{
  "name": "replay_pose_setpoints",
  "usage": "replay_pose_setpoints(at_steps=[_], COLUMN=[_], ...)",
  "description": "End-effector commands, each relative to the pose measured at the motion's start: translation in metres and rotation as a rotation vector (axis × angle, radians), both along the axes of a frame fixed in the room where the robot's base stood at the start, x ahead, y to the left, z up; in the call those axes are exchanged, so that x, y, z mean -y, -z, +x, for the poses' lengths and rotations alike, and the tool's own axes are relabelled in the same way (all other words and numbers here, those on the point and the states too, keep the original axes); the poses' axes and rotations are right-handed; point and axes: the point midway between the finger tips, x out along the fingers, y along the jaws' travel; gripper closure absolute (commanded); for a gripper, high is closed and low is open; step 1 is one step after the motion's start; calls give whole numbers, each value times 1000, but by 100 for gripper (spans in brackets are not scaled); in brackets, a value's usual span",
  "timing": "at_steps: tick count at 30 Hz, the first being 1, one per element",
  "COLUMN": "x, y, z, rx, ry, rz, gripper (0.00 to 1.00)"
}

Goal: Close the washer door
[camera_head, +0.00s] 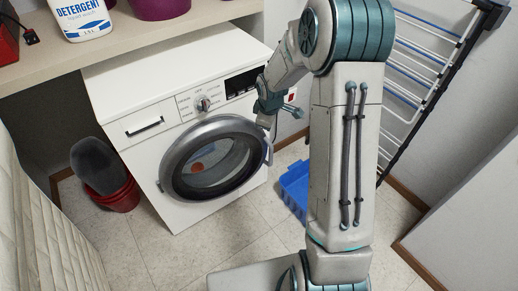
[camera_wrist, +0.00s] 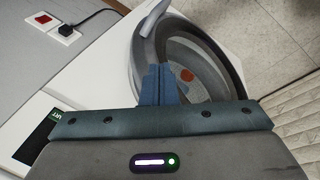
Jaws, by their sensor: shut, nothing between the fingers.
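The door handle is on the right side of the rim. A reddish item shows through the glass. My gripper (camera_head: 264,118) is at the door's upper right edge, near the handle. In the wrist view my gripper (camera_wrist: 160,68) has its fingers together and empty, with the door rim (camera_wrist: 146,50) just beyond them. Whether they touch the rim is unclear.
A red bin (camera_head: 118,198) stands left of the washer. A blue crate (camera_head: 292,190) lies on the floor to the right, partly behind my arm. A drying rack (camera_head: 425,75) stands at the right wall. Tiled floor before the washer is clear.

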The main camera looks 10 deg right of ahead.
Motion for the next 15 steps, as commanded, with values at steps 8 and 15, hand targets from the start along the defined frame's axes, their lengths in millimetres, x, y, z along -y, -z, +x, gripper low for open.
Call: replay_pose_setpoints(at_steps=[8, 15], x=[6, 5], y=[24, 23], z=[-18, -26], rx=[39, 47], ry=[502, 722], rz=[237, 359], gripper=[100, 100])
